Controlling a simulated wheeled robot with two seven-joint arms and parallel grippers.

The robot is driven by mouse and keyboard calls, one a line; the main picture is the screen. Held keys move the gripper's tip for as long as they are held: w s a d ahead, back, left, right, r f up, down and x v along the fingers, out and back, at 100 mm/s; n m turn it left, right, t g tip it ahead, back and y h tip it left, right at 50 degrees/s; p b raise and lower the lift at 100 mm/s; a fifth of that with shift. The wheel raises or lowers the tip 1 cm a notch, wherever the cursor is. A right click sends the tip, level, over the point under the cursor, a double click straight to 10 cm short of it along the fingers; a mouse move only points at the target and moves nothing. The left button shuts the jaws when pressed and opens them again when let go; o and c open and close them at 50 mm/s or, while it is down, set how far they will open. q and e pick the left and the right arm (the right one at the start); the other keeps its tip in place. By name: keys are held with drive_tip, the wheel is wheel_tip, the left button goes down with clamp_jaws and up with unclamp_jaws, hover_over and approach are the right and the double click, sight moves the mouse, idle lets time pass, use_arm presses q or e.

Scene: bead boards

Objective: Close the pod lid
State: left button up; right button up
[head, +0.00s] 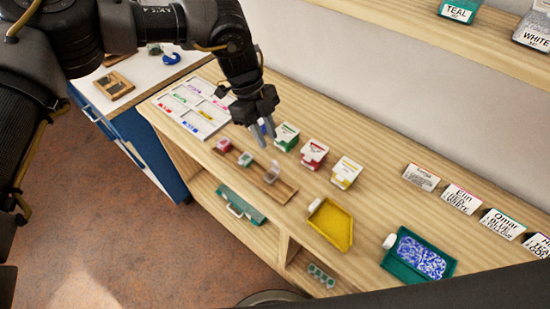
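A wooden strip (262,185) on the bench carries small pods: a red one (223,145), a green one (245,159) and, at its right, a pale, see-through one (272,172). The pale pod has a part standing up that looks like a raised lid; its detail is too small to be sure. My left gripper (264,131) points down behind the strip, above and left of the pale pod and apart from it. Its two fingers show close together with nothing visible between them; whether they are shut is unclear. My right gripper is out of view.
Green, red and yellow labelled cartons (287,136) stand behind the strip, close to my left gripper. A white sorting tray (195,109) lies left. A yellow scoop tray (331,226) and a teal tray of blue beads (420,258) lie right. Name cards (421,178) stand farther right.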

sight(275, 161)
use_arm(q)
drive_tip(key=p+x, duration=0.2)
drive_tip(key=x, duration=0.6)
drive_tip(key=shift+s+d+p, duration=0.1)
drive_tip(key=shift+p, duration=0.2)
drive_tip(key=shift+d+f, duration=0.1)
drive_tip(key=shift+f, duration=0.35)
drive_tip(key=shift+s, duration=0.1)
drive_tip(key=shift+c, duration=0.2)
clamp_jaws()
